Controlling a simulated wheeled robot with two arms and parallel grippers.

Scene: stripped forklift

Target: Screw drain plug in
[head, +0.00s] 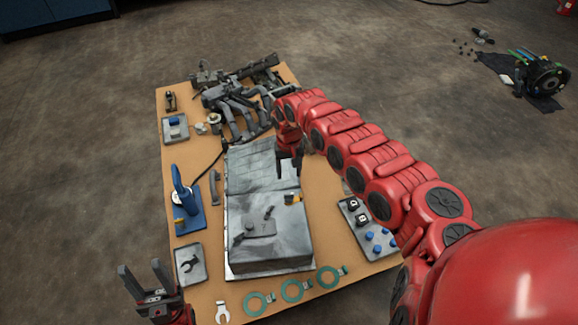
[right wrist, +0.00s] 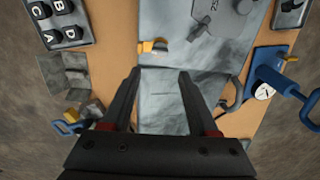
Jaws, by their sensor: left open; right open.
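A small yellow-orange piece (head: 293,198), which may be the drain plug, lies at the right side of the top of a large grey metal box (head: 245,205). It also shows in the right wrist view (right wrist: 155,47), beyond my fingertips. My right gripper (head: 289,172) points down over the grey box, a little behind the yellow piece. Its two fingers are apart and empty; in the right wrist view (right wrist: 158,73) bare grey surface shows between them. My left gripper (head: 141,267) is open and empty at the front left, off the board's edge. No threaded hole can be made out.
Floor around is mostly clear.

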